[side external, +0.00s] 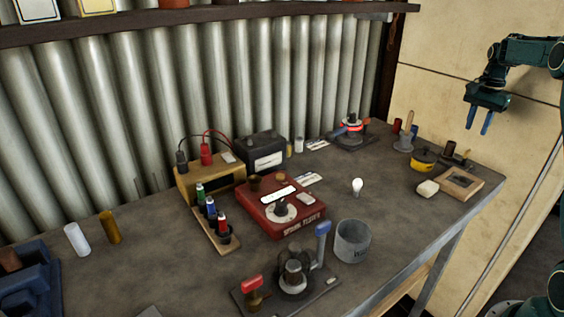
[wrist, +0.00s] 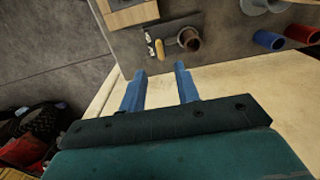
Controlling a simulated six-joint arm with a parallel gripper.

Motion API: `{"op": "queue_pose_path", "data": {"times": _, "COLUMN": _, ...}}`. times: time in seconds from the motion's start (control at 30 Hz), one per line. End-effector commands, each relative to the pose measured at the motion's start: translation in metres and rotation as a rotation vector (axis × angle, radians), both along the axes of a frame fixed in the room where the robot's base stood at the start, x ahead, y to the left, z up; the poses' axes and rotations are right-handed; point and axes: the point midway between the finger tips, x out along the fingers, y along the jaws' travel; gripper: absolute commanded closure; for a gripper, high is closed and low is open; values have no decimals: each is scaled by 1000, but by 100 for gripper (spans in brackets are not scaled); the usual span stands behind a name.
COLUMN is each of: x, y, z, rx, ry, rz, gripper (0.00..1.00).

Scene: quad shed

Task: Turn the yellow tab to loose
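A small yellow piece (wrist: 160,49), which looks like the tab, sits on a dark plate (wrist: 178,23) in the wrist view. It lies beside a brown round cup-like part (wrist: 188,39) and a small pale strip (wrist: 150,45). Any lettering there is too small to read. In the side external view the dark plate (side external: 467,164) is at the far right end of the bench, and the tab is too small to make out clearly. My gripper (side external: 477,117) is open and empty, high above the bench's right end. Its two blue fingers also show in the wrist view (wrist: 160,78).
A wooden block (side external: 462,184), a pale lump (side external: 428,188) and a yellow-and-black round thing (side external: 423,160) are near the plate. A grey stand with a wooden handle (side external: 404,141) is behind them. The bench edge and wall are close on the right.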

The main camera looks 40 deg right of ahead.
Motion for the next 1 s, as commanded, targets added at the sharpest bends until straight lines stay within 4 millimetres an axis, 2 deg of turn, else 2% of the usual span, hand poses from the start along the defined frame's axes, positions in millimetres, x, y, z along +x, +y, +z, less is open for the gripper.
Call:
{"op": "queue_pose_path", "data": {"times": 0.3, "x": 0, "y": 0, "z": -50, "rx": 2, "ry": 1, "rz": 0, "gripper": 68}}
{"op": "queue_pose_path", "data": {"times": 0.5, "x": 0, "y": 0, "z": -72, "rx": 2, "ry": 0, "rz": 0, "gripper": 68}}
{"op": "queue_pose_path", "data": {"times": 0.7, "x": 0, "y": 0, "z": -82, "rx": 1, "ry": -1, "rz": 0, "gripper": 68}}
{"op": "queue_pose_path", "data": {"times": 1.0, "x": 0, "y": 0, "z": -84, "rx": 0, "ry": -1, "rz": 0, "gripper": 68}}
